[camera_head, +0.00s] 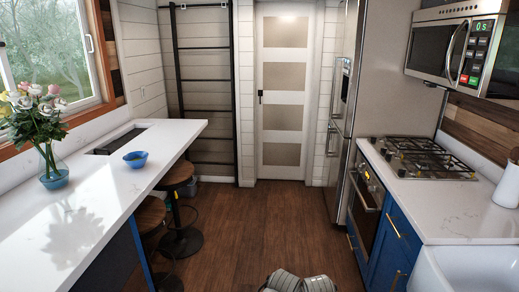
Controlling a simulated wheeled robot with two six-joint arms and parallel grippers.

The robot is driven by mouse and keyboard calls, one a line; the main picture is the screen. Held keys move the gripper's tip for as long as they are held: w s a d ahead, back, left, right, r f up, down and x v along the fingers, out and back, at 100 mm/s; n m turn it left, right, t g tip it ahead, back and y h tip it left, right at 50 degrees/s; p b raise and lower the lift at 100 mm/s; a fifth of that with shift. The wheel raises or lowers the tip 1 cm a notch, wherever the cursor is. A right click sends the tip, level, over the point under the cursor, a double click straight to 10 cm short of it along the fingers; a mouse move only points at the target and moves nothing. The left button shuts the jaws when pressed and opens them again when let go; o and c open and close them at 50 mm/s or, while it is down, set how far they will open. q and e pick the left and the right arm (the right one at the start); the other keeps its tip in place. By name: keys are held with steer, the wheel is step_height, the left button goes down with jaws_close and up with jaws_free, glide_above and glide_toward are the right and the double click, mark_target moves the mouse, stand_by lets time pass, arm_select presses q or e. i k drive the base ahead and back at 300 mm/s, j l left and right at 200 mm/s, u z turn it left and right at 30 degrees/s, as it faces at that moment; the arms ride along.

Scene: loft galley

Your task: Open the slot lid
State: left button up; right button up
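A dark, narrow rectangular slot (120,138) shows in the white counter on the left, close to the window wall. It is small and seen at a low angle. I cannot make out a separate lid or tell whether one covers it. Neither of my grippers shows in this view. Only grey-white rounded parts, likely my own arm links, show at the bottom middle.
A blue bowl (135,159) stands on the left counter (105,195) near the slot. A blue vase with flowers (54,178) stands nearer. Stools (181,240) sit under its edge. The stove (420,157) is right. The wooden floor (265,215) between is clear.

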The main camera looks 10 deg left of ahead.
mark_target(108, 150)
steer(key=i+l+u, duration=0.1)
steer(key=i+u, duration=0.15)
steer(key=i, duration=1.55)
steer(key=i+j+u, duration=0.1)
steer(key=i+u, duration=0.25)
steer(key=i, duration=0.2)
steer(key=i+l+u, duration=0.1)
steer(key=i+u, duration=0.25)
steer(key=i, duration=0.25)
steer(key=i+l+u, duration=0.2)
steer(key=i+u, duration=0.15)
steer(key=i, duration=0.2)
